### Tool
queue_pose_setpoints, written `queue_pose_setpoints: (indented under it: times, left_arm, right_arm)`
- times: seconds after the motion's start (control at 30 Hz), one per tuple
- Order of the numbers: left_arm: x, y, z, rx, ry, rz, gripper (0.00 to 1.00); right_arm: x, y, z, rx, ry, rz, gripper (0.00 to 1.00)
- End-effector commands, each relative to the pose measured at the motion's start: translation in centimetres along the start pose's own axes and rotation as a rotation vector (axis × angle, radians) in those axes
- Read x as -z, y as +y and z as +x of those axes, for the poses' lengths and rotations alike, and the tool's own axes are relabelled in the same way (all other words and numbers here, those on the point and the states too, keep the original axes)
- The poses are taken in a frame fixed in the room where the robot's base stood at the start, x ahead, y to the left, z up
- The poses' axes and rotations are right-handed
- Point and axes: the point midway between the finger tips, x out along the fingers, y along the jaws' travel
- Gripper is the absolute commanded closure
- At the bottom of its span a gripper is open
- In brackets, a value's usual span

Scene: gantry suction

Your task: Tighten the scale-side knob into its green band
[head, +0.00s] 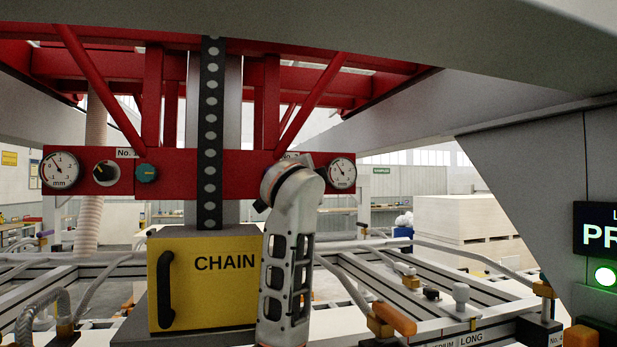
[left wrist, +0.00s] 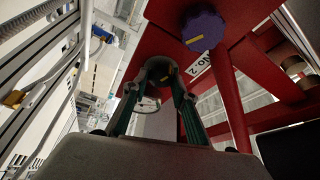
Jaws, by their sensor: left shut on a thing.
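My left gripper (left wrist: 157,76) is shut on a dark knob (left wrist: 160,68) with a yellow mark, under the red beam by the No. 2 label (left wrist: 199,66). The knob sits beside a round gauge, seen edge-on in the left wrist view (left wrist: 148,104) and face-on in the head view (head: 342,172). In the head view my left arm (head: 290,250) rises in front of the beam and hides this knob and the fingers. The knob's green band cannot be made out. A purple knob (left wrist: 205,28) is on the other side of the label, untouched. My right gripper is out of view.
Left on the red beam (head: 218,160) are another gauge (head: 61,169), a black knob (head: 106,173) and a teal knob (head: 146,173). A yellow CHAIN box (head: 200,290) stands close beside my left arm. Red struts surround the beam. Rails run below.

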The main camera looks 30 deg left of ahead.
Motion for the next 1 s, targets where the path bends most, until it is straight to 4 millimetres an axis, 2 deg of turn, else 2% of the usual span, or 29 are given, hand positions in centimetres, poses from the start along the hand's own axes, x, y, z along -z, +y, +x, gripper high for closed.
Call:
queue_pose_setpoints:
  times: [0.43, 0.47, 0.5, 0.83, 1.0]
  left_arm:
    - [0.0, 0.0, 0.0, -0.003, -0.001, 0.008, 0.94]
    - [-0.1, 0.0, 0.0, -0.003, -0.001, 0.008, 0.68]
    - [-0.1, 0.0, 0.0, -0.003, -0.001, 0.008, 0.66]
    - [0.0, 0.0, -0.1, -0.003, 0.0, 0.007, 0.66]
    - [0.1, 0.0, -1.9, -0.002, 0.002, 0.006, 0.66]
  right_arm:
    - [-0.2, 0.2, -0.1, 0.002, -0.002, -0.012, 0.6]
    - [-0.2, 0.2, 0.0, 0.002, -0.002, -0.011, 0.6]
    - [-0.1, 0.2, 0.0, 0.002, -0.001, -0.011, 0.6]
    - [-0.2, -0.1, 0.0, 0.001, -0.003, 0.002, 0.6]
    - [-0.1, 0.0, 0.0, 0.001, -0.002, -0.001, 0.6]
